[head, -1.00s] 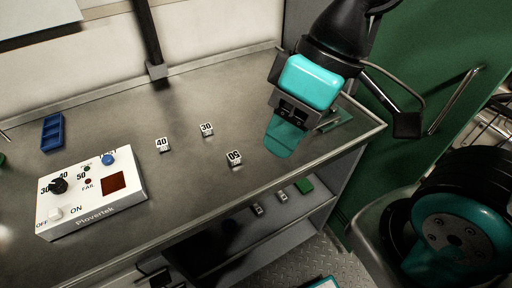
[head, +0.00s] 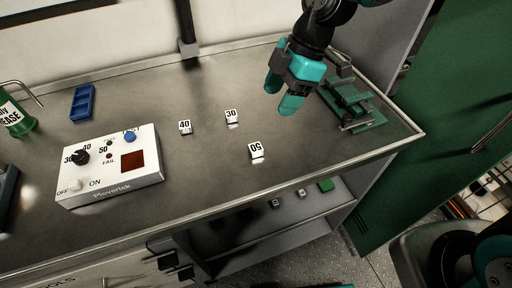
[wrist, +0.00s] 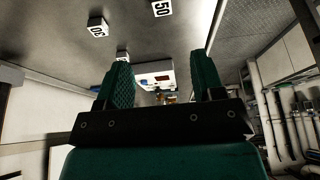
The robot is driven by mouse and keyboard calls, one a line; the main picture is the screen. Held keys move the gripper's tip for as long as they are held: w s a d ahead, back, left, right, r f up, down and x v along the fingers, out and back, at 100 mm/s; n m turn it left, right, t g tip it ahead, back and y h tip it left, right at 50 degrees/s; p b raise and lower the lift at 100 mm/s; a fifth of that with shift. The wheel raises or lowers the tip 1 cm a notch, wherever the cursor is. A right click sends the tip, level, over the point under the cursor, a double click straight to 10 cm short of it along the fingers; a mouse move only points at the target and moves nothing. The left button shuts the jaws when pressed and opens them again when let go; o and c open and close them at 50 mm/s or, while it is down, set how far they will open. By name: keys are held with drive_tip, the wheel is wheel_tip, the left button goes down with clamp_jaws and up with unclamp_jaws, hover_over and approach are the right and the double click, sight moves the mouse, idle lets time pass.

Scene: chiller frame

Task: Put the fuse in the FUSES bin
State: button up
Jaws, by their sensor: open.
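Three small white blocks lie apart on the grey bench (head: 310,125), marked 40 (head: 185,127), 30 (head: 232,116) and 50 (head: 256,150). They look like the fuses; I cannot tell which one the task means. My gripper (head: 281,94) is above the bench, to the right of and behind the blocks, with its teal fingers apart and nothing between them. The wrist view shows the open fingers (wrist: 161,65), with blocks (wrist: 97,27) beyond them. I see no bin labelled FUSES; a blue compartment tray (head: 82,102) stands at the back left without a readable label.
A white tester box (head: 110,170) with a knob and buttons sits left of the blocks. A green fixture (head: 354,105) stands at the bench's right end. A green bottle (head: 17,118) is at far left. A lower shelf (head: 240,232) holds small blocks and a green piece.

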drive_tip(key=p, duration=0.1)
hover_over(256, 147)
drive_tip(key=d, duration=0.2)
drive_tip(key=f, duration=0.5)
drive_tip(key=w+f, duration=0.1)
drive_tip(key=f, duration=0.2)
drive_tip(key=shift+f, duration=0.1)
drive_tip(key=shift+p+x, duration=1.1)
drive_tip(key=shift+x, duration=1.55)
drive_tip(key=shift+s+d, duration=0.15)
drive_tip(key=shift+s, duration=0.05)
drive_tip(key=c, duration=1.1)
